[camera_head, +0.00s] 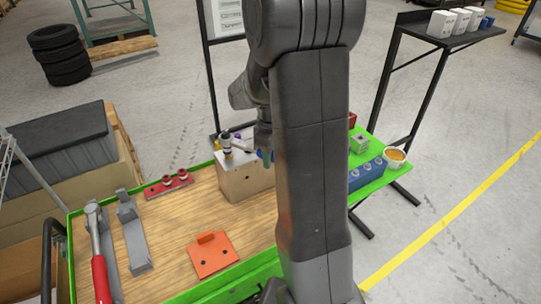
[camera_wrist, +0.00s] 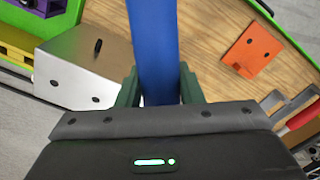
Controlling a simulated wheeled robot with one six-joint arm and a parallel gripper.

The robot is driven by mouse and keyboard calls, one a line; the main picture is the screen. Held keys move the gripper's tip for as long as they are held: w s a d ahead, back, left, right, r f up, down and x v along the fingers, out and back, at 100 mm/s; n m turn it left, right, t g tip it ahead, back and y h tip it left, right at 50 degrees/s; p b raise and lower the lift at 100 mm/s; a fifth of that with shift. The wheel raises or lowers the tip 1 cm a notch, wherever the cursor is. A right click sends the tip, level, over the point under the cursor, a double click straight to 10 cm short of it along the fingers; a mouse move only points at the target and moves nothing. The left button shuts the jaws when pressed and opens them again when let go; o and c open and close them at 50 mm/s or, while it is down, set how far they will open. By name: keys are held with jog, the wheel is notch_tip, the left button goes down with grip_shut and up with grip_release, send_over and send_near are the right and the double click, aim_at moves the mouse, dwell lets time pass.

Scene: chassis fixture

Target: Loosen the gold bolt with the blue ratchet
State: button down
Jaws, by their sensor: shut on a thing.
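My gripper (camera_head: 264,152) is shut on the blue handle of the ratchet (camera_wrist: 152,50). In the wrist view the handle runs up between the two dark green fingers and out of the top edge. In the head view a metal ratchet head (camera_head: 226,140) stands over the left part of the block's top, with a small gold patch below it. The block (camera_head: 247,183) has a tan front and a pale top. It also shows in the wrist view (camera_wrist: 75,75) with a dark upright pin and holes. I cannot clearly see the gold bolt or how the socket sits on it.
A red-handled tool (camera_head: 101,275) lies at the left beside an empty grey holder (camera_head: 135,240). A red socket rail (camera_head: 168,186), an orange plate (camera_head: 214,262), a blue socket block (camera_head: 366,176) and a bowl (camera_head: 395,158) stand on the green-edged bench. Bare wood lies in front of the block.

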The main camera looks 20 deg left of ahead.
jog(key=shift+r+p, duration=0.35)
jog(key=shift+r, duration=0.25)
jog(key=shift+r+p, duration=1.8)
jog(key=shift+r, duration=0.6)
